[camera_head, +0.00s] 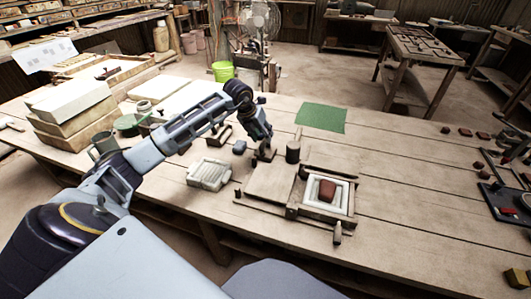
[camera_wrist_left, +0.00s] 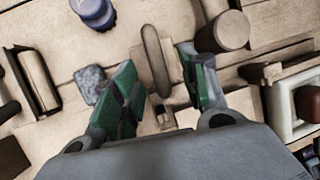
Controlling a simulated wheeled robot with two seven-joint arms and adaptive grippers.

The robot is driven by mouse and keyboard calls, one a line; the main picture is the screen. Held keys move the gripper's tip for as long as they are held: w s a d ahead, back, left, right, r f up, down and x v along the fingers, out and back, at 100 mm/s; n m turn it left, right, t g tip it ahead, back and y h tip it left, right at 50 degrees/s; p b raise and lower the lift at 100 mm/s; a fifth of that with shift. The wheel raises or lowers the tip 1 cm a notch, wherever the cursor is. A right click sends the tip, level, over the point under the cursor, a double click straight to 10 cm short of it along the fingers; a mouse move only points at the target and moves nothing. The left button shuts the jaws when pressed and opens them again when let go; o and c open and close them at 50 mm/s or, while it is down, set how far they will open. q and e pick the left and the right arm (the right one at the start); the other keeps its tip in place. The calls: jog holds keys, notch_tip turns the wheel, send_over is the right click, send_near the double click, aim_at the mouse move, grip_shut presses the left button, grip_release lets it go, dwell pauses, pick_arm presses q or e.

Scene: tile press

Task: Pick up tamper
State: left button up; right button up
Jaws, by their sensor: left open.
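The tamper, which I take to be the wooden piece with an upright rounded handle, stands on the table and shows in the wrist view (camera_wrist_left: 157,55) and the head view (camera_head: 264,155). My left gripper (camera_head: 262,140) is above it, pointing down. In the wrist view the green fingers of my left gripper (camera_wrist_left: 163,80) are apart, with the handle seen between them. I cannot tell whether either finger touches it. My gripper partly hides the tamper in the head view. My right gripper is not in view.
A dark cylinder (camera_head: 293,153) stands close right of the tamper, also in the wrist view (camera_wrist_left: 226,32). A blue-grey block (camera_wrist_left: 90,84) lies left. A white mould (camera_head: 345,197) with red clay (camera_head: 327,190), a pale ribbed tile (camera_head: 210,173) and a green mat (camera_head: 320,117) are nearby.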

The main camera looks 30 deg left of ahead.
aim_at(265, 140)
pick_arm(q)
jog(key=shift+f, duration=0.1)
jog(key=shift+w+d+f, duration=0.1)
jog(key=shift+w+f, duration=0.1)
jog(key=shift+f, duration=0.3)
jog(key=shift+b+x, duration=0.35)
jog(key=shift+x, duration=1.5)
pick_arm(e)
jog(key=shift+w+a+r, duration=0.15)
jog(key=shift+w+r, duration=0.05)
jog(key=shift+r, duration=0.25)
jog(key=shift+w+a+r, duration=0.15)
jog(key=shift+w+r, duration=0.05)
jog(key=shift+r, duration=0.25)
pick_arm(q)
jog(key=shift+w, duration=0.1)
grip_shut()
